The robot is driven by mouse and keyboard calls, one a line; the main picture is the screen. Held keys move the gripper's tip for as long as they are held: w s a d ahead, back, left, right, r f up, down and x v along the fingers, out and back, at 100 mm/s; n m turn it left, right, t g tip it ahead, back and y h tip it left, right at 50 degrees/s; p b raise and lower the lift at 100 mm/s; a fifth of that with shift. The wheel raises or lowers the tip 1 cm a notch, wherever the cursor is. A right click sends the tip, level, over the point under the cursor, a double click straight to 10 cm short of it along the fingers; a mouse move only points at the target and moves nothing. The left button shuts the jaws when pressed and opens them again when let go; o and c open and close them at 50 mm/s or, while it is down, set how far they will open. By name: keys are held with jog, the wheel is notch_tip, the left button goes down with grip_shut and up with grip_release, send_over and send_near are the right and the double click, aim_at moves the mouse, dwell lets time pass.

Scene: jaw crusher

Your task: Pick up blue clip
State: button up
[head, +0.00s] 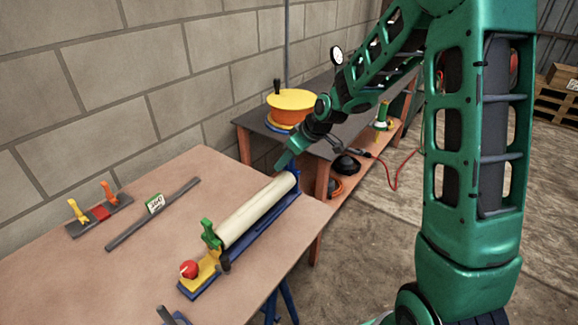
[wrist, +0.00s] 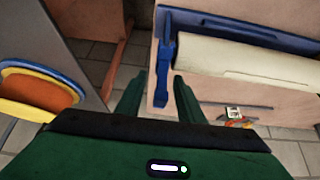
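A blue clip (head: 293,178) stands at the far end of a cream roll (head: 258,208), which lies along a blue base (head: 268,223) on the workbench. My gripper (head: 284,163) is close to the clip, with its fingers pointing down toward that end. In the wrist view the clip (wrist: 163,75) shows as an upright blue piece beside the roll (wrist: 240,62). My gripper's two green fingers (wrist: 159,78) are spread apart, with the clip showing between them. I cannot tell whether the fingers touch it; nothing appears gripped.
A green clip (head: 210,234) and red knob (head: 189,269) are at the roll's near end. A rack with yellow (head: 77,211) and orange (head: 109,193) clips lies left. An orange-yellow round device (head: 291,107) stands on the dark table behind.

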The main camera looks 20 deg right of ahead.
grip_shut()
dwell(0.3)
